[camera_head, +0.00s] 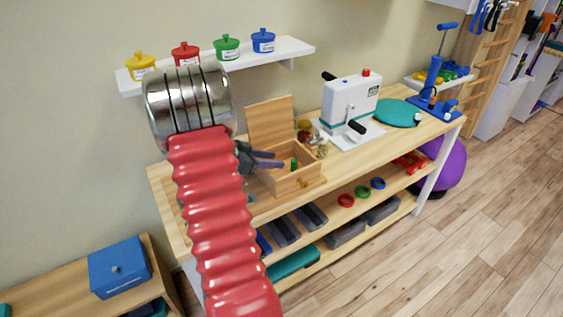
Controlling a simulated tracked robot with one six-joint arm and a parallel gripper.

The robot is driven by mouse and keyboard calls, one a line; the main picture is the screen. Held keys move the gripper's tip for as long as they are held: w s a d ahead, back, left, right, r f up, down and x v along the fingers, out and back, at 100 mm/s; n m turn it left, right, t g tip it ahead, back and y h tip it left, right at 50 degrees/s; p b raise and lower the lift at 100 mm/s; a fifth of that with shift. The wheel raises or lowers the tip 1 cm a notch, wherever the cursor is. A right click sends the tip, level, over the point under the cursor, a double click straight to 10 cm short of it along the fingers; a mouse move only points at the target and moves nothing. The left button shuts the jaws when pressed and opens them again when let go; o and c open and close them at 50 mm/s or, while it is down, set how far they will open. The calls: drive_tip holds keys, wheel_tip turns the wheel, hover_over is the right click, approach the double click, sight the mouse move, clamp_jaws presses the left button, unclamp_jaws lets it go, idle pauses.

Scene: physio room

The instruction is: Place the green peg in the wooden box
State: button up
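The wooden box (292,181) stands on the table's upper top with its lid (270,120) raised at the back. A small green thing, which looks like the green peg (294,164), shows inside the box opening near its right side. Whether it rests on the box floor cannot be told. My gripper (281,159) reaches in from the left, over the box's left part. Its two dark fingers are apart with nothing seen between them, and their tips lie left of the green peg. My arm hides the table left of the box.
Small jars (305,131) stand close behind the box's right side. A white device (350,104) stands to the right, with a teal disc (397,113) beyond it. A wall shelf (222,62) with several coloured pots hangs above. Coloured rings (362,189) lie on the lower shelf.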

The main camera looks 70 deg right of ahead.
drive_tip(key=shift+v, duration=0.95)
drive_tip(key=shift+r, duration=0.15)
